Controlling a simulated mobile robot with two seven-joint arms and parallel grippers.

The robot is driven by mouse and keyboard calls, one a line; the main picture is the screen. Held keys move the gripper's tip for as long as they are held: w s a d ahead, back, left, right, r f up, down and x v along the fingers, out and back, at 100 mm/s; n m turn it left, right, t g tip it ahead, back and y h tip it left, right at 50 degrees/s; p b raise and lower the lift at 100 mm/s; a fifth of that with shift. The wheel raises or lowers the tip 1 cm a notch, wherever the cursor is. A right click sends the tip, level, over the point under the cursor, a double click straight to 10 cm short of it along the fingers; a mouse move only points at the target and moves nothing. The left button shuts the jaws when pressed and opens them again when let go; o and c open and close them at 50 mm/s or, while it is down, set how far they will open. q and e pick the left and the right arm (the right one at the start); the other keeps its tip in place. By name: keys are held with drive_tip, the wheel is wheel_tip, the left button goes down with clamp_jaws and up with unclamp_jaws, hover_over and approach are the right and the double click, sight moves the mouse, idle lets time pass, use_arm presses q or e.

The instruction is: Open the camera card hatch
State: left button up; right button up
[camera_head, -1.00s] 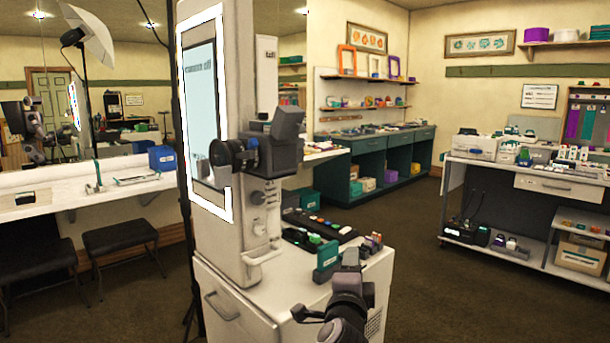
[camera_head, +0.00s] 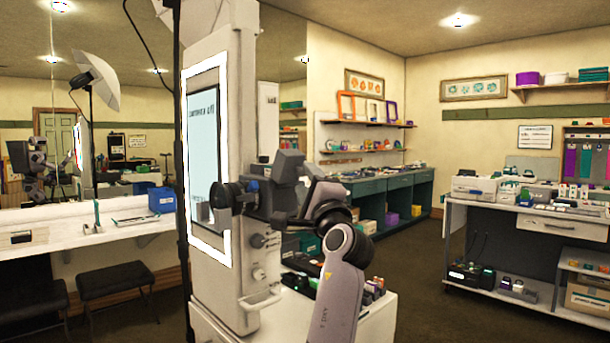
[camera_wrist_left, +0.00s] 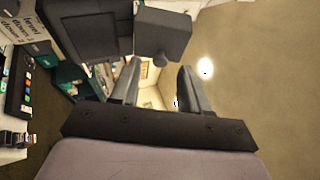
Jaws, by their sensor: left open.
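The dark camera (camera_head: 262,190) is mounted on the front of the white booth column, its lens pointing left and a boxy dark head on top. My left gripper (camera_head: 299,184) is beside its right side, partly overlapping it, with the arm rising from below. In the left wrist view, the gripper (camera_wrist_left: 156,80) shows two separated fingers with nothing between them. The camera's dark bodies (camera_wrist_left: 165,38) lie just beyond the fingertips; I cannot tell whether they touch. The card hatch cannot be made out. My right gripper is not in view.
The white booth column (camera_head: 225,295) with a lit screen (camera_head: 205,150) stands left of the camera. The white cabinet top (camera_head: 378,312) below holds small items, partly hidden by my arm. A white bench (camera_head: 510,200) stands at right, with open floor between.

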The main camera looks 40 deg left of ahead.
sight(300, 162)
use_arm(q)
drive_tip(key=shift+x, duration=1.15)
clamp_jaws()
drive_tip(key=r+h+p, duration=0.1)
drive_tip(key=p, duration=0.2)
drive_tip(key=shift+r+n+g+p, duration=0.25)
drive_tip(key=shift+n+g+p, duration=0.15)
drive_tip(key=shift+a+r+p, duration=0.15)
drive_tip(key=shift+r+p, duration=0.1)
drive_tip(key=shift+p, duration=0.2)
